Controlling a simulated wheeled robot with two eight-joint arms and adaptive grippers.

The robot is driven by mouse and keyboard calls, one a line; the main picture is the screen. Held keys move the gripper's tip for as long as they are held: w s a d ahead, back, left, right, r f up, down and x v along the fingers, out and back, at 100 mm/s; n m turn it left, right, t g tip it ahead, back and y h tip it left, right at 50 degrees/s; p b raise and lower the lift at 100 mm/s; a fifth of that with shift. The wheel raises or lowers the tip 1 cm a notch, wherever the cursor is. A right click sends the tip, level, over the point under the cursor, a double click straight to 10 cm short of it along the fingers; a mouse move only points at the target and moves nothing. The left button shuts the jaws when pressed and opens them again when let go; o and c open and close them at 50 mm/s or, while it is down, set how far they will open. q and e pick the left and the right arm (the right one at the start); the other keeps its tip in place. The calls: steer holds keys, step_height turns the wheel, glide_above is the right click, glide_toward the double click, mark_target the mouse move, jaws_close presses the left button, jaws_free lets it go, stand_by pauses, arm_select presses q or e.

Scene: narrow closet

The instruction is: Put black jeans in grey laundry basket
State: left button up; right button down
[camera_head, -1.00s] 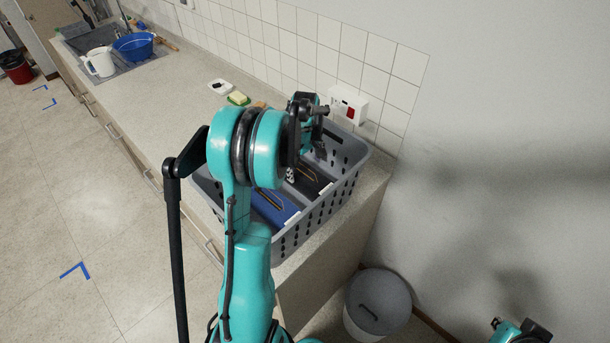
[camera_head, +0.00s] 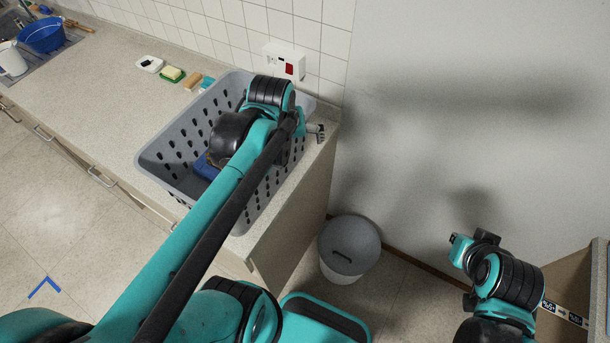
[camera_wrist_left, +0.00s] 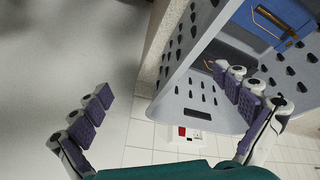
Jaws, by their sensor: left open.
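The grey laundry basket (camera_head: 165,160) stands on the counter, with perforated walls. It also shows in the left wrist view (camera_wrist_left: 180,80). Dark cloth with tan stitching, which looks like the black jeans (camera_wrist_left: 222,50), lies inside it in the left wrist view, partly hidden by a finger. Folded blue cloth (camera_head: 205,167) lies in the basket too. My left arm reaches across the basket. My left gripper (camera_head: 316,132) is past the basket's right end, fingers spread and empty in the left wrist view (camera_wrist_left: 166,85). One finger overlaps the basket there; contact cannot be told.
A lidded grey and white bin (camera_head: 348,248) stands on the floor by the counter end. A white wall box (camera_head: 284,62) is behind the basket. Sponges and a soap dish (camera_head: 149,64) lie left of it. A blue basin (camera_head: 42,35) is far left. The counter's middle is bare.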

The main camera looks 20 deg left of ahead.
arm_select(q)
steer(key=s+d+f+m+t, duration=0.2)
steer(key=s+d+m, duration=0.4)
steer(key=s+d, duration=0.1)
steer(key=shift+f+t+h, duration=0.15)
steer(key=shift+t+h, duration=0.15)
steer(key=shift+h, duration=0.1)
steer(key=shift+f, duration=0.1)
step_height(320, 180, down, 11)
steer(key=b, duration=1.1)
steer(key=shift+f, duration=0.2)
